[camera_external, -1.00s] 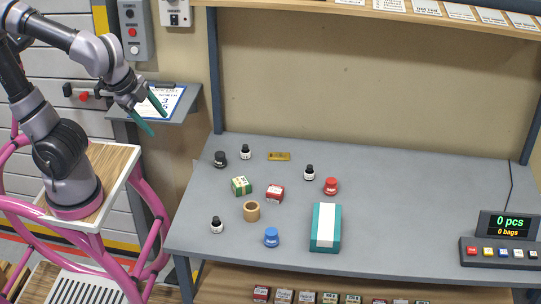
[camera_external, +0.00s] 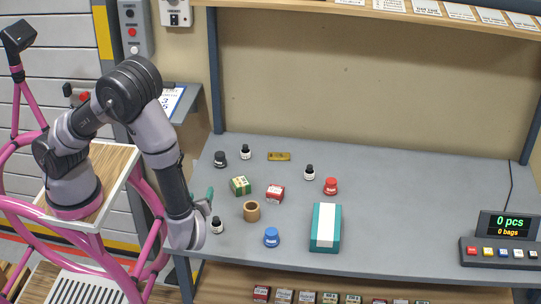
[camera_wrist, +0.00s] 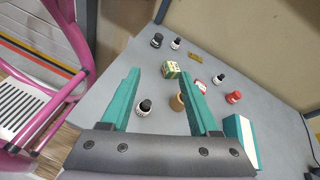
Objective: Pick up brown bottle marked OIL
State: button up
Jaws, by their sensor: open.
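Three small dark bottles with black caps and white labels stand upright on the grey table; I cannot read which is marked OIL. One stands at the front left (camera_external: 217,227), one at the back left (camera_external: 245,152) and one near the middle (camera_external: 309,173). My gripper (camera_external: 206,197) has green fingers and is beside the front-left bottle, partly hidden by my arm. In the wrist view my gripper (camera_wrist: 163,76) is open and empty. The front-left bottle (camera_wrist: 144,108) shows between the fingers, nearer the left one, not gripped.
A teal box (camera_external: 326,240) stands right. The table's right half is mostly clear.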

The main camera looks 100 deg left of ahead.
aim_at(217, 217)
jog(key=f+m+t+y, duration=0.1)
jog(key=f+m+t, duration=0.1)
jog(key=f, duration=0.3)
jog(key=f+m+t+y, duration=0.1)
jog(key=f+m+t, duration=0.1)
jog(key=f, duration=0.3)
jog(key=s+f+m+t+y, duration=0.1)
jog(key=f+m+t, duration=0.2)
jog(key=f+m, duration=0.1)
jog(key=shift+a+f+y, duration=0.2)
jog(key=shift+f+y, duration=0.1)
jog(key=shift+f, duration=0.55)
jog(key=shift+a+f+m, duration=0.2)
jog(key=shift+m, duration=0.1)
jog(key=x, duration=0.5)
jog(key=shift+w+a, duration=0.1)
jog(key=x, duration=0.5)
jog(key=shift+w+a+f, duration=0.1)
jog(key=shift+w+f, duration=0.05)
jog(key=shift+f, duration=0.1)
grip_shut()
